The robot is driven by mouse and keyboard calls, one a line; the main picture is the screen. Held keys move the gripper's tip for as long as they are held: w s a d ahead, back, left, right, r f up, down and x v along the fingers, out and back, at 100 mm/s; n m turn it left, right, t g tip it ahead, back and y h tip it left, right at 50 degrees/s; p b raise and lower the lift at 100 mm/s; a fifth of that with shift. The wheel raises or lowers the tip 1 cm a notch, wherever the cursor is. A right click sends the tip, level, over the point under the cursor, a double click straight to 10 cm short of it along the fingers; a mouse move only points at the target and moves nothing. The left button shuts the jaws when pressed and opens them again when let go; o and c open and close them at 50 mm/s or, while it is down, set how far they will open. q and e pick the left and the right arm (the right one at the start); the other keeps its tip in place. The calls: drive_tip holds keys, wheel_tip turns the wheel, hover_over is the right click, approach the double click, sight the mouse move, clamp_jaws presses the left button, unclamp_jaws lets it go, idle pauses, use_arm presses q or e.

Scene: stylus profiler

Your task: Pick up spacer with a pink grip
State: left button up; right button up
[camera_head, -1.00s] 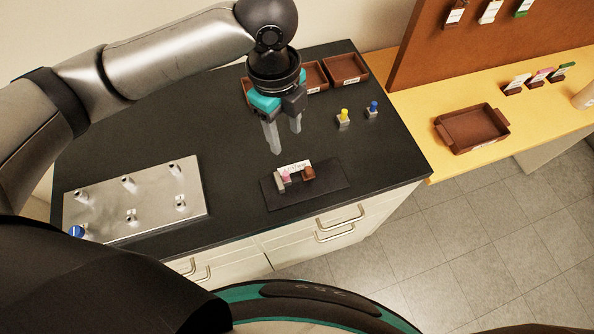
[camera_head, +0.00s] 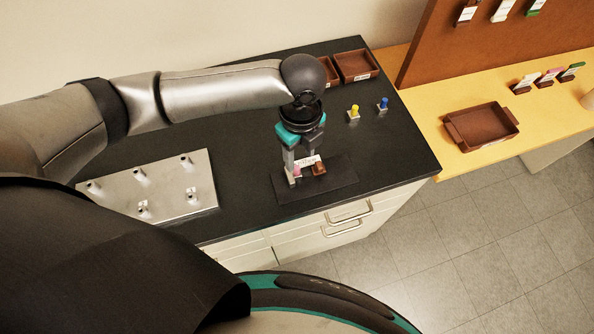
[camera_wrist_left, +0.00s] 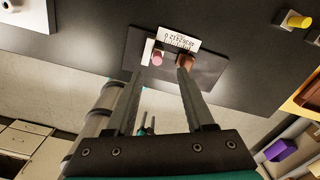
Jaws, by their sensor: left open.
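The spacer with a pink grip (camera_head: 297,171) stands on a dark flat plate (camera_head: 340,177), partly hidden by my left gripper in the head view. In the left wrist view its pink grip (camera_wrist_left: 157,59) shows on a pale body. My left gripper (camera_head: 302,170) is open and points down over the plate, close to the spacer. In the left wrist view the left gripper (camera_wrist_left: 162,72) has its fingers apart, with the pink grip showing between and beyond the tips. I cannot tell whether a finger touches it. My right gripper is not in view.
A brown block (camera_head: 319,169) and a white printed scale card (camera_wrist_left: 179,39) sit beside the spacer on the plate. A metal plate with several posts (camera_head: 165,205) lies left. Yellow-topped (camera_head: 353,114) and blue-topped (camera_head: 383,105) pieces stand behind right. Brown trays (camera_head: 356,66) are at the back.

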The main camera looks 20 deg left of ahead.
sight(297, 168)
use_arm(q)
drive_tip(key=f, duration=0.5)
drive_tip(key=shift+s+a, duration=0.1)
drive_tip(key=shift+a, duration=0.15)
drive_tip(key=shift+c, duration=0.4)
clamp_jaws()
